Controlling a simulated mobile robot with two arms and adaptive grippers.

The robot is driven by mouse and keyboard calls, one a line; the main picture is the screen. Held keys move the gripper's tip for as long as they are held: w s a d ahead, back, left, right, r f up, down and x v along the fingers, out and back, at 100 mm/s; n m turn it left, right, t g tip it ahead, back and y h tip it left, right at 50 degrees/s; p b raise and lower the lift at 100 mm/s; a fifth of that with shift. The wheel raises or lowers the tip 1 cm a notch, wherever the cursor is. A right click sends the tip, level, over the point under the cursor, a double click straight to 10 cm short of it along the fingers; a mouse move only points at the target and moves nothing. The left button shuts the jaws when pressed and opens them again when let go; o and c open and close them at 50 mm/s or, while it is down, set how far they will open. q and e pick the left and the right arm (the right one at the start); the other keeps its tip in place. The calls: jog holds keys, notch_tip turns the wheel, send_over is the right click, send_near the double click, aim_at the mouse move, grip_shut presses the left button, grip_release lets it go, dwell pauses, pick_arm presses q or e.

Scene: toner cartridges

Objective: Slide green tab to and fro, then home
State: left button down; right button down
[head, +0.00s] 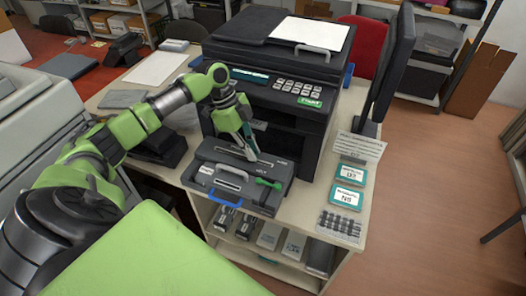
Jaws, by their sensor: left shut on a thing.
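A dark grey drum unit (213,155) lies on the counter in front of the printer, with a long slot across its top and small white lettering by the slot's right part. My left gripper (250,154) reaches down from above and is shut at this slot. The green tab is hidden between its fingertips, so its exact shape cannot be seen. A separate green lever (268,183) sits on the lower front part of the unit, apart from the gripper. My right gripper is not in view.
The black printer (312,128) stands right behind the unit, with its front open. A monitor (393,65) stands at the right. Teal-edged cards (349,174) and a paper sign (358,147) are right of the unit. Boxed items (270,235) fill the shelf below.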

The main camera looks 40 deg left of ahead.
pick_arm(q)
jog(key=a, duration=0.3)
jog(key=s+a, duration=0.1)
jog(key=a, duration=0.3)
jog(key=s+a, duration=0.1)
jog(key=a, duration=0.3)
jog(key=shift+s+r+b, duration=0.1)
jog(key=shift+s+b, duration=0.15)
jog(key=shift+b, duration=0.15)
jog(key=c, duration=2.1)
grip_release()
jog(key=shift+s+a, duration=0.1)
jog(key=shift+r, duration=0.25)
jog(key=v, duration=1.1)
jog(key=shift+s+a+r, duration=0.1)
jog(key=shift+a+r, duration=0.05)
jog(key=shift+a, duration=0.15)
